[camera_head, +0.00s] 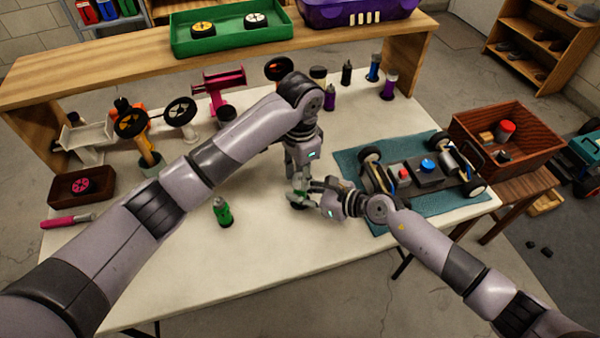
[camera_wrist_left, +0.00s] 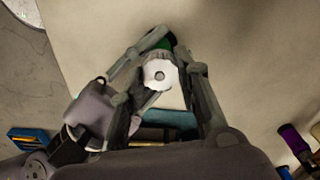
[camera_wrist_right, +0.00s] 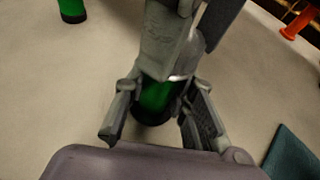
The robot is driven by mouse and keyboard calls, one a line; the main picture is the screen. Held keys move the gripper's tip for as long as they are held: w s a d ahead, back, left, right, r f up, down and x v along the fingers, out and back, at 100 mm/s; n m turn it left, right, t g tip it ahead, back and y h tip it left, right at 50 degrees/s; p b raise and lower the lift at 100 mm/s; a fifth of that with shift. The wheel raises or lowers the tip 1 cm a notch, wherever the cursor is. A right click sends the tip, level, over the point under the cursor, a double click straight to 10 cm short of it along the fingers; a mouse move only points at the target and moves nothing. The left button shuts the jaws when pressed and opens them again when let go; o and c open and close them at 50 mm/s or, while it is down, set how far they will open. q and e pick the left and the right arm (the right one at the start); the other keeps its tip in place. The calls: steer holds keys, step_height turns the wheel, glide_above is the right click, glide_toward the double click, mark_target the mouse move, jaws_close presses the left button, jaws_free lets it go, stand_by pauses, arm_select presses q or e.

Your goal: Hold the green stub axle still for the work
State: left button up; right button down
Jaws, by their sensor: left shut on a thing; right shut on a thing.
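The green stub axle (camera_wrist_right: 157,96), a green cylinder with a dark base, shows between my right gripper's fingers (camera_wrist_right: 155,118) in the right wrist view. My right gripper (camera_head: 318,192) is shut on it from the side, low over the table. My left gripper (camera_head: 299,188) reaches down from above, close against the right one. In the left wrist view its fingers flank a white ring-shaped part (camera_wrist_left: 160,75) with a central hole, and green (camera_wrist_left: 158,42) shows just behind. My left gripper is shut on this white part. In the head view the grippers mostly hide both parts.
A separate green bottle (camera_head: 222,212) stands left on the white table (camera_head: 270,250). A car chassis (camera_head: 420,172) lies on a teal mat (camera_head: 350,165) to the right, beside a wooden box (camera_head: 520,125). Several bottles and a pink stand (camera_head: 220,85) are behind. The front table is clear.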

arm_select(q)
steer(key=m, duration=0.7)
arm_select(e)
steer(key=shift+f, duration=0.1)
arm_select(q)
steer(key=m, duration=0.7)
steer(key=shift+w+m, duration=0.1)
steer(key=shift+m, duration=0.2)
steer(key=m, duration=0.4)
steer(key=shift+m, duration=0.3)
steer(key=m, duration=0.4)
steer(key=shift+m, duration=0.4)
steer(key=o, duration=1.2)
steer(key=shift+r, duration=0.1)
